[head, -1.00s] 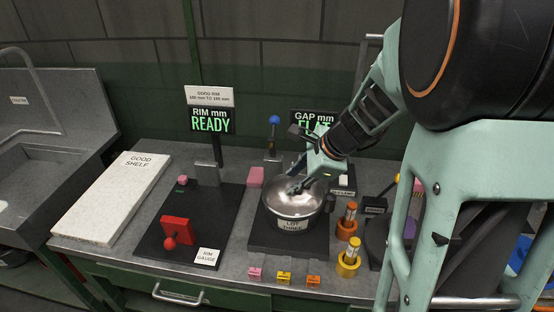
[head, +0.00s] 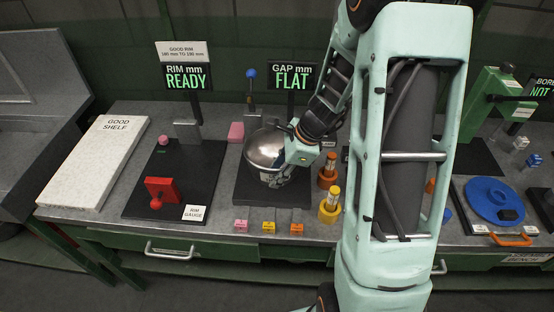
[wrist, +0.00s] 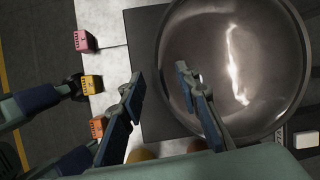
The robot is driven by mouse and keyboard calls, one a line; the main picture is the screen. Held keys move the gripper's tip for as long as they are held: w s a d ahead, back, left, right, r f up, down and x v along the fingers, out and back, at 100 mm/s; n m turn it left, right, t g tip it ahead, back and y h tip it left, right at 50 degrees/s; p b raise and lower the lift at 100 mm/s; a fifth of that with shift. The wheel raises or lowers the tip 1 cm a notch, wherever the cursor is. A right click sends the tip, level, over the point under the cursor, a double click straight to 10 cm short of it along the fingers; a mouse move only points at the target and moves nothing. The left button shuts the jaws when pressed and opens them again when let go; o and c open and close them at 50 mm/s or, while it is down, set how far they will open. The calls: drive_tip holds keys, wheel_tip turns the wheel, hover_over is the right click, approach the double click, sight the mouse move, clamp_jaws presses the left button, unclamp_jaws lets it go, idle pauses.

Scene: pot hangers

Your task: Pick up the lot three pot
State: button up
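The lot three pot (head: 262,147) is a shiny metal pot with a label on its front, standing on a black pad (head: 243,194) below the "GAP mm FLAT" sign. My gripper (head: 283,160) is at the pot's right front side in the head view and covers part of it. In the wrist view the pot (wrist: 265,60) fills the right side. My gripper (wrist: 160,76) is open there, with one finger over the pot's inside and the other outside its rim. The rim appears to lie between the fingers; contact cannot be told.
The good shelf (head: 97,165) is a white slab at the left. The rim gauge has a red block (head: 161,191) on its black plate. Orange and yellow pegs (head: 329,203) stand right of the pot. Pink, yellow and orange blocks (head: 268,227) line the front edge.

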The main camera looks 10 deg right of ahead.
sight(266, 185)
drive_tip(key=shift+w+x, duration=0.15)
drive_tip(key=shift+x, duration=1.05)
drive_tip(key=shift+w+x, duration=0.1)
drive_tip(key=shift+x, duration=1.1)
drive_tip(key=shift+d, duration=0.1)
clamp_jaws()
drive_tip(key=shift+r, duration=0.1)
